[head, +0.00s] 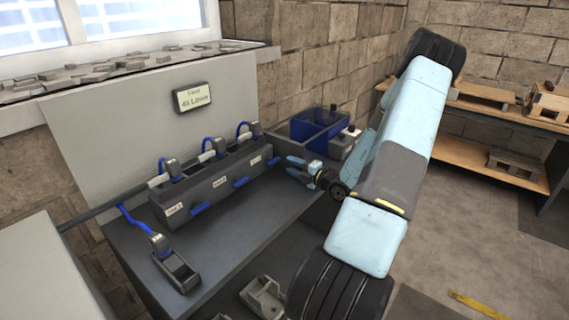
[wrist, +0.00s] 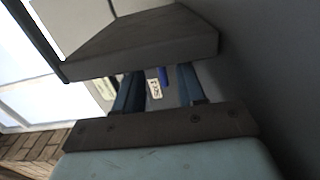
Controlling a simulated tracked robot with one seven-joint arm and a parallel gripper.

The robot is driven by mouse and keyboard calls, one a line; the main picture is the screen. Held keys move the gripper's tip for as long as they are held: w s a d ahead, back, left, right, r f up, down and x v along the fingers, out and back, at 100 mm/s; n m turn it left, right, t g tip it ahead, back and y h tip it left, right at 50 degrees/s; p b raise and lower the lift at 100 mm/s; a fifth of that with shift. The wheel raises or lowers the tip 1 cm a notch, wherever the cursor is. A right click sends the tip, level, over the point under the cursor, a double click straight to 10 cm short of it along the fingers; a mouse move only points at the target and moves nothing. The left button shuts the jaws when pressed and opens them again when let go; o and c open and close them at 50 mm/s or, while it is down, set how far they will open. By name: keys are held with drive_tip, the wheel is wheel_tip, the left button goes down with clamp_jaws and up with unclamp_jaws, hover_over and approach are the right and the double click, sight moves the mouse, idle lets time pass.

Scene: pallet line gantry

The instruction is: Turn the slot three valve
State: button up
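A long dark grey manifold box (head: 215,187) stands on the bench, with blue valve levers along its front and white labels beside them. The lever farthest right and back (head: 274,161) is next to the label (head: 256,160) that appears to be slot three; its text is too small to read surely. My gripper (head: 291,166) is just right of that lever, pointing left towards the manifold, apart from it. In the wrist view its two blue fingers (wrist: 160,80) are spread with nothing held. A white label (wrist: 154,89) and a bit of blue (wrist: 163,75) show between them.
Hoses with grey connectors (head: 172,168) rise from the manifold top. One connector sits in a separate holder (head: 177,271) at the front left. A sign (head: 193,97) hangs on the back panel. A blue bin (head: 318,127) stands behind my gripper. The bench top (head: 240,213) before the manifold is clear.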

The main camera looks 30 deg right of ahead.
drive_tip(key=v, duration=0.7)
drive_tip(key=shift+s+d, duration=0.15)
drive_tip(key=shift+s, duration=0.2)
drive_tip(key=a+r+n+g+y, duration=0.1)
drive_tip(key=a+n, duration=0.1)
drive_tip(key=a+r+n+g+y, duration=0.1)
drive_tip(key=a+r+n, duration=0.1)
drive_tip(key=w+a+r+n+g+y, duration=0.1)
drive_tip(key=a+n, duration=0.1)
drive_tip(key=shift+a+r+n+y, duration=0.15)
drive_tip(key=shift+r+n+y, duration=0.05)
drive_tip(key=shift+n+y, duration=0.1)
drive_tip(key=s+a+r+n+g+h, duration=0.1)
drive_tip(key=s+a+r+n+g, duration=0.25)
drive_tip(key=a+n, duration=0.4)
drive_tip(key=s+a+r+n+g, duration=0.3)
drive_tip(key=a+r+n+g, duration=0.25)
drive_tip(key=n, duration=0.35)
drive_tip(key=s+a+r+n+g+h, duration=0.1)
drive_tip(key=s+a+r+n+g, duration=0.25)
drive_tip(key=a+n, duration=0.5)
drive_tip(key=s+r+n+t+h, duration=0.4)
drive_tip(key=s+r+n+h, duration=0.3)
drive_tip(key=s+r+n, duration=0.5)
drive_tip(key=r+n, duration=0.1)
drive_tip(key=n, duration=0.5)
drive_tip(key=shift+s+r+n+h, duration=0.15)
drive_tip(key=shift+r+n+h, duration=0.15)
drive_tip(key=shift+h, duration=0.1)
